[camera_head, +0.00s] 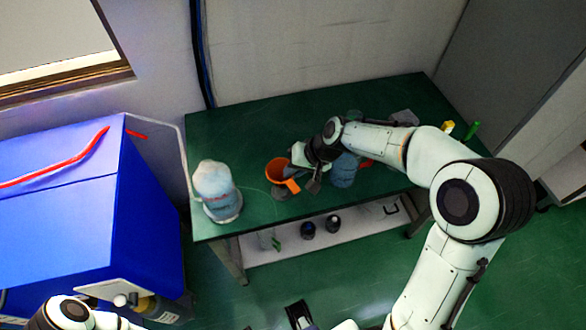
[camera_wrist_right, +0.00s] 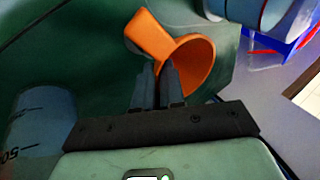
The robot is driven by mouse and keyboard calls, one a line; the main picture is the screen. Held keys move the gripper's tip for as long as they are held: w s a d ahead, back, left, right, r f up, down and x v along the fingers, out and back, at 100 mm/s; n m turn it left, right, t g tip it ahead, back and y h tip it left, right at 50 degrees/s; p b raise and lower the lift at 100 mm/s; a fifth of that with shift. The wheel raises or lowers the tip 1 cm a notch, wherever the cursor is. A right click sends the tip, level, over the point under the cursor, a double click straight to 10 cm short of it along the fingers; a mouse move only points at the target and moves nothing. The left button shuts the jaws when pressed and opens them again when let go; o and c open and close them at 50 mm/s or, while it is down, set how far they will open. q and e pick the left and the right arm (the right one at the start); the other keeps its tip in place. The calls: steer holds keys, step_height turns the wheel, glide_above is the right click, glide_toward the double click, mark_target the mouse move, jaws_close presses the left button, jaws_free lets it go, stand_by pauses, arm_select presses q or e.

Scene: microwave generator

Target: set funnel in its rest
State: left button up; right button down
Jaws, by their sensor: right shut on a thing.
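The orange funnel (camera_head: 276,170) is over the left part of the green table in the head view, left of my right gripper (camera_head: 301,182). In the right wrist view the funnel (camera_wrist_right: 196,66) is tilted, its wide mouth to the right and a narrower part to the upper left. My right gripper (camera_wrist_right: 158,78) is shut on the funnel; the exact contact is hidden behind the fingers. I cannot make out a rest for the funnel. A dark shape at the bottom edge of the head view looks like my left gripper (camera_head: 299,315); its jaws are unclear.
A pale blue-white bottle (camera_head: 216,191) stands at the left of the green table (camera_head: 238,128). A blue container (camera_head: 343,171) stands right of my right gripper. Small green and yellow items are at the table's right end. Dark round items (camera_head: 308,230) sit on the shelf below.

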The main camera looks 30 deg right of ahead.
steer(key=shift+f+b, duration=1)
steer(key=shift+f, duration=0.2)
steer(key=c, duration=1.1)
jaws_free()
steer(key=shift+c, duration=0.2)
steer(key=shift+r, duration=0.1)
steer(key=p+v, duration=0.1)
steer(key=v, duration=1.2)
steer(key=shift+p, duration=0.3)
steer(key=shift+d+r, duration=0.1)
